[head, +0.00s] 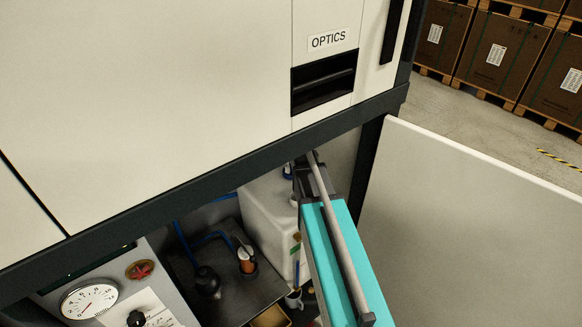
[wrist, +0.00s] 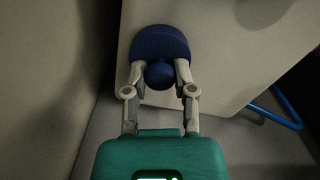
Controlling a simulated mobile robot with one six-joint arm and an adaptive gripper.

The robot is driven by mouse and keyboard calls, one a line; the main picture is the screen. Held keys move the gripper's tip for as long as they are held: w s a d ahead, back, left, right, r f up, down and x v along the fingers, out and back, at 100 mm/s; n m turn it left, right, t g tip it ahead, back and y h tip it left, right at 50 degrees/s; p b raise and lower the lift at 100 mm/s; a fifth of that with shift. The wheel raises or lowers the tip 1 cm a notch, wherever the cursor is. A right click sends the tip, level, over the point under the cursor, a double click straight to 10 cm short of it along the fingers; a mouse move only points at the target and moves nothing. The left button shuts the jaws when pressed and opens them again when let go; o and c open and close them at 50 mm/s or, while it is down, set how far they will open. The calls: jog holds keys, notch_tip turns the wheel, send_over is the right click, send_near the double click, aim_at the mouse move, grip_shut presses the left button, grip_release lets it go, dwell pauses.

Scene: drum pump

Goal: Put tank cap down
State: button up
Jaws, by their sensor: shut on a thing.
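The tank cap (wrist: 160,42) is dark blue, with a wide round disc and a small round knob. In the wrist view my gripper (wrist: 160,70) is shut on the knob, one finger on each side. The cap shows in front of the white tank (wrist: 225,70); I cannot tell whether it touches it. In the head view the tank (head: 268,215) stands in the open lower bay of the machine, and my arm reaches in at its upper right. A small bit of blue shows by my gripper there, but the fingers are mostly hidden.
The machine's upper panels and dark frame edge (head: 200,188) overhang the bay. An open door panel (head: 480,220) stands right of my arm. A dark tray (head: 225,285) with an orange-and-white item and a black item lies left of the tank. A blue hose (wrist: 275,112) is at the right.

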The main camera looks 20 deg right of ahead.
jog(key=shift+f, duration=0.15)
jog(key=o, duration=0.9)
jog(key=shift+o, duration=0.2)
notch_tip(320, 180, up, 8)
jog(key=p, duration=0.7)
jog(key=shift+f, duration=0.1)
jog(key=shift+p, duration=0.3)
jog(key=s+a+m, duration=0.3)
jog(key=s+a, duration=0.4)
jog(key=s, duration=0.3)
jog(key=s+a+m, duration=0.4)
jog(key=s+a, duration=0.3)
jog(key=s, duration=0.3)
jog(key=shift+a, duration=0.2)
